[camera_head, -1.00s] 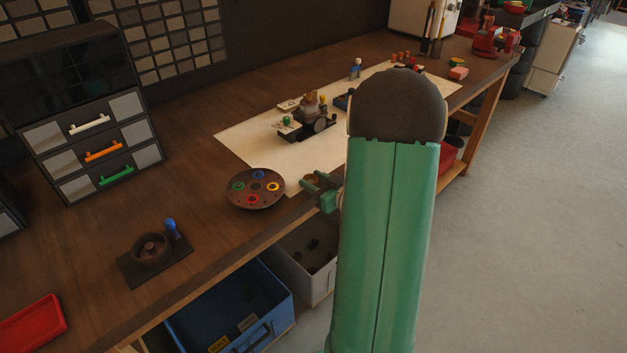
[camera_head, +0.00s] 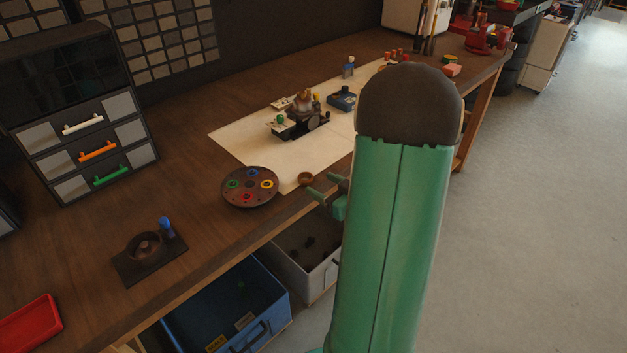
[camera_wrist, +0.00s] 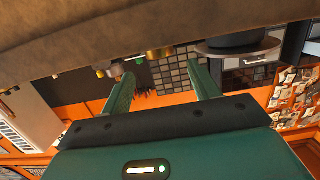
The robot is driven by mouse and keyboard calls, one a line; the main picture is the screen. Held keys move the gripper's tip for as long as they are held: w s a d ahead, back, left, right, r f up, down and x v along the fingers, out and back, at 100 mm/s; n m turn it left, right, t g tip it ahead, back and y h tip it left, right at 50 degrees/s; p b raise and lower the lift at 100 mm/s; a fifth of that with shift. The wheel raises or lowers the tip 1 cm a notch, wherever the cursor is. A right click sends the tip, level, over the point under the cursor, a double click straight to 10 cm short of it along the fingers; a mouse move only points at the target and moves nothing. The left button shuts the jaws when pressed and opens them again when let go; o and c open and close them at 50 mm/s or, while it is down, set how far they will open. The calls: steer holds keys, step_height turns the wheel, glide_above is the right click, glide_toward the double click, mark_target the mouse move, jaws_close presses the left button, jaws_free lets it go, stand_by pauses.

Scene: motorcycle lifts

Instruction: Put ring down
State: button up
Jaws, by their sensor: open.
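A small brown ring (camera_head: 306,183) sits on the bench at the near corner of the pale mat (camera_head: 228,133), just right of the round dark plate (camera_head: 264,200). The plate bears green, blue, yellow and red rings. My gripper (camera_head: 324,187) is at the bench's front edge, just right of the ring, with fingers apart and nothing between them. In the wrist view my gripper (camera_wrist: 163,72) also shows open and empty. A brass-coloured round thing (camera_wrist: 160,53) appears beyond its fingertips; I cannot tell whether it is the ring.
A small machine (camera_head: 300,118) stands on the mat. A dark holder (camera_head: 130,271) with a blue-topped piece and a red tray (camera_head: 28,325) lie at left. A drawer cabinet (camera_head: 60,120) stands behind. Blue (camera_head: 225,310) and grey (camera_head: 305,270) bins sit below the bench edge.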

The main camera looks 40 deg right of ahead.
steer(key=s+r, duration=0.1)
steer(key=s, duration=0.5)
steer(key=shift+s, duration=0.15)
